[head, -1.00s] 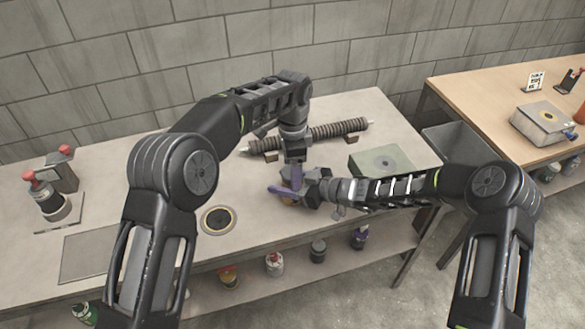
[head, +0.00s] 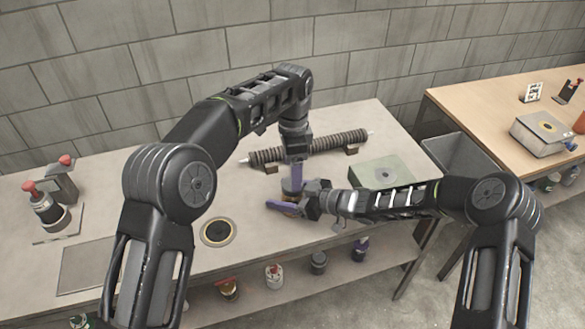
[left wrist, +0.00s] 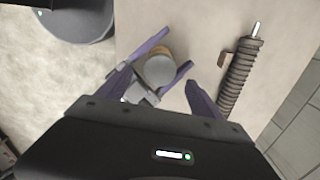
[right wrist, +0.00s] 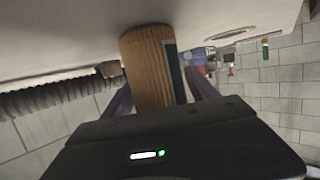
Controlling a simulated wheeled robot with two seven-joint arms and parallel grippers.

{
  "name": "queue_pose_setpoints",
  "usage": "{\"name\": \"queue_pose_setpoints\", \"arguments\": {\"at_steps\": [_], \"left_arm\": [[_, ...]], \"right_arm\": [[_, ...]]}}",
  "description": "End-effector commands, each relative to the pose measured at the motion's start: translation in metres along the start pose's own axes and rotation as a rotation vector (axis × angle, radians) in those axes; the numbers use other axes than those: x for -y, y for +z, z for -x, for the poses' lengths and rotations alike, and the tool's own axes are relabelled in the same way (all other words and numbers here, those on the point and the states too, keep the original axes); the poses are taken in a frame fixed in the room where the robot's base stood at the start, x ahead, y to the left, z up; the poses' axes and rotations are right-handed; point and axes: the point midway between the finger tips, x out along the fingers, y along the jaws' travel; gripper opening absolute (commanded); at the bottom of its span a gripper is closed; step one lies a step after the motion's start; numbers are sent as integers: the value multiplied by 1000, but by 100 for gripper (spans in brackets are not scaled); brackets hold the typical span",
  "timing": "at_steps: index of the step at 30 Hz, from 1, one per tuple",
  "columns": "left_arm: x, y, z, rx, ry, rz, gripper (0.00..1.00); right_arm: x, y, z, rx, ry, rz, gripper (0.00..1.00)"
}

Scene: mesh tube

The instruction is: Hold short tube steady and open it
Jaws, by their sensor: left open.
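The short tube is a brown ribbed cylinder with a dark stripe in the right wrist view (right wrist: 148,65). Its round grey top shows in the left wrist view (left wrist: 160,70), and in the head view the arms largely hide it. My right gripper (head: 285,202) reaches in from the side, its purple fingers spread on either side of the tube; whether they touch it is hard to tell. My left gripper (left wrist: 158,80) points down from above, open and empty, its fingers wide apart over the tube and the right fingers.
A long ribbed tube (head: 310,149) lies on supports behind the grippers. A greenish box (head: 380,170) is to the right, and a round ringed disc (head: 218,232) is at the front left. Bottles stand on the lower shelf.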

Motion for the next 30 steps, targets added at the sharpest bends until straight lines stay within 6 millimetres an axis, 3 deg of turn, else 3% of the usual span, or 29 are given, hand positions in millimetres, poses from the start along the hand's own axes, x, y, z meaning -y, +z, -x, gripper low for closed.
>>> {"name": "queue_pose_setpoints", "arguments": {"at_steps": [14, 25, 30], "left_arm": [[0, 0, -3, 0, 0, 0, 76], [0, 0, -14, 0, 0, 0, 76], [0, 0, -16, 0, 0, 0, 76]], "right_arm": [[-1, 1, 7, 1, 2, 1, 76], [-1, 1, 63, 1, 2, 2, 76], [0, 1, 77, 0, 1, 0, 76]]}}
